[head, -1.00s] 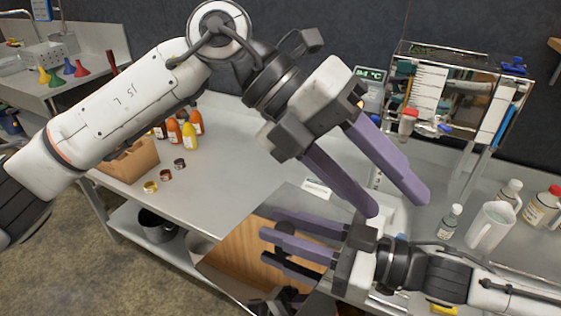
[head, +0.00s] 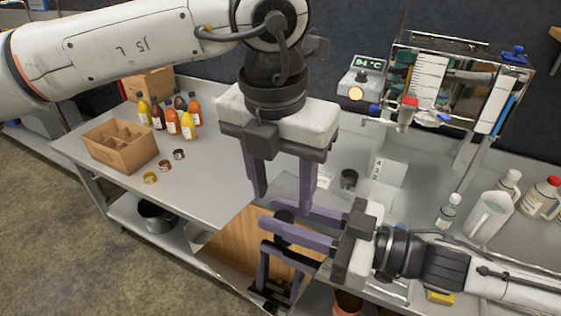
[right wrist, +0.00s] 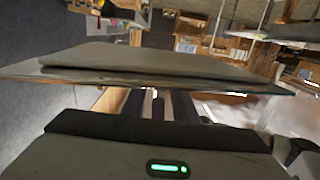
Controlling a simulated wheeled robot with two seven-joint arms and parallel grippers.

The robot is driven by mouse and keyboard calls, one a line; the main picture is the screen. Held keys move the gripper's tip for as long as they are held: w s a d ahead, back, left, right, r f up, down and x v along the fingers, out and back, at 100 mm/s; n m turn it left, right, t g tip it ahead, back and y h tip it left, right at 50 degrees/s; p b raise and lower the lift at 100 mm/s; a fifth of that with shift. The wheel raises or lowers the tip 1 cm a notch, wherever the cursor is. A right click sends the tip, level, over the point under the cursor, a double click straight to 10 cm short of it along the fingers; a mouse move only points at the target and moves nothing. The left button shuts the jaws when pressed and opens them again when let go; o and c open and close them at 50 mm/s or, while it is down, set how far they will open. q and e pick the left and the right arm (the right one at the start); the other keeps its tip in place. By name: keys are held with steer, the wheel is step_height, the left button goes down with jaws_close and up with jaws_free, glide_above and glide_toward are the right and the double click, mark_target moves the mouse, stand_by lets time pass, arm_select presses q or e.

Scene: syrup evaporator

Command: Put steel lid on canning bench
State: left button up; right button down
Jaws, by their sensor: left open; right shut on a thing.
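The steel lid (head: 228,243) is a flat, mirror-like plate below centre in the head view, with brown and my fingers reflected in it. My right gripper (head: 274,224) is shut on it near its right side. In the right wrist view the lid (right wrist: 150,60) is a thin, wide sheet across the front of the gripper. My left gripper (head: 284,203) is open, pointing down above the lid beside the right fingers; I cannot tell whether it touches. A steel bench (head: 222,150) with bottles stands behind; no label shows which bench is the canning bench.
A divided cardboard box (head: 120,150), several sauce bottles (head: 173,122) and small caps (head: 150,178) stand on the bench's left part. A glass-fronted apparatus (head: 455,90), temperature display (head: 370,65) and white jug (head: 490,215) are at right. The bench's middle is largely clear.

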mark_target(285, 216)
arm_select(q)
steer(key=shift+w+d+f, duration=0.1)
steer(key=shift+w+f, duration=0.05)
steer(key=shift+f, duration=1.15)
steer(key=shift+w+d+f, duration=0.1)
steer(key=shift+f, duration=1.2)
arm_select(e)
steer(key=shift+r, duration=0.1)
arm_select(q)
jaws_close()
arm_select(e)
steer(key=c, duration=1.3)
jaws_free()
steer(key=shift+c, duration=0.2)
